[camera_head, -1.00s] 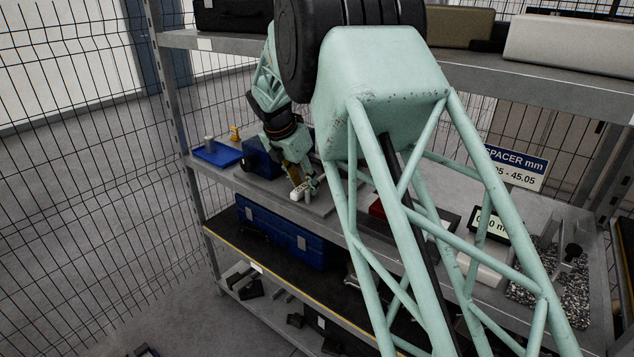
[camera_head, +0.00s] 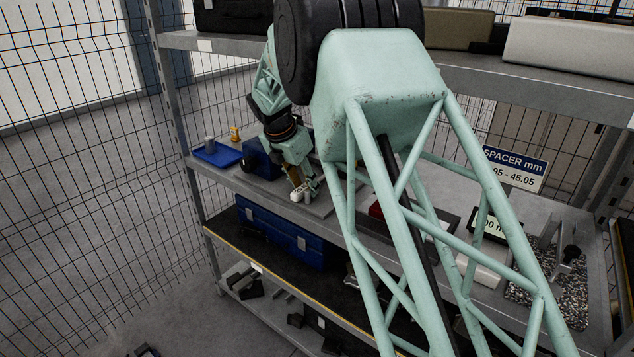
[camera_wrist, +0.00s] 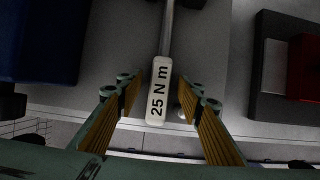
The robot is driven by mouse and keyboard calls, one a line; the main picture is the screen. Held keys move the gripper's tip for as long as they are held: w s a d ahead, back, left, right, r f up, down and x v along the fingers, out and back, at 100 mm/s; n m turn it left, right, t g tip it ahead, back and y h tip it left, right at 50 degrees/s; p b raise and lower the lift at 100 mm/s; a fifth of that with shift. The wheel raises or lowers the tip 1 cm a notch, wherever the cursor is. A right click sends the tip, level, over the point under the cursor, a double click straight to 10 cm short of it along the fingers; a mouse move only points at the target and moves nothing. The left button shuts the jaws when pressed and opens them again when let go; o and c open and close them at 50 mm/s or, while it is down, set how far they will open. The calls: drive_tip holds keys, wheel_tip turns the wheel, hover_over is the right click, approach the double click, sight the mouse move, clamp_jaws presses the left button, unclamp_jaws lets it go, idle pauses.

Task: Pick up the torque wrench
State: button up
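The torque wrench (camera_wrist: 158,97) shows in the wrist view as a metal shaft with a pale end label reading "25 N m". It lies on the grey shelf, its labelled end between my two fingers. My gripper (camera_wrist: 163,110) is open, with a gap on both sides of the label. In the head view my gripper (camera_head: 308,186) is low over the middle shelf, beside the pale end of the wrench (camera_head: 298,194). The rest of the wrench is hidden there by my arm.
A blue box (camera_head: 260,158) and a blue tray (camera_head: 217,153) stand left of my gripper. In the wrist view a dark holder (camera_wrist: 270,85) with a red block (camera_wrist: 303,68) lies to the right.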

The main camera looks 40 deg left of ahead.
drive_tip(key=shift+f, duration=0.1)
drive_tip(key=shift+c, duration=0.2)
idle(0.4)
clamp_jaws()
drive_tip(key=shift+r+b, duration=0.2)
drive_tip(key=shift+b, duration=0.1)
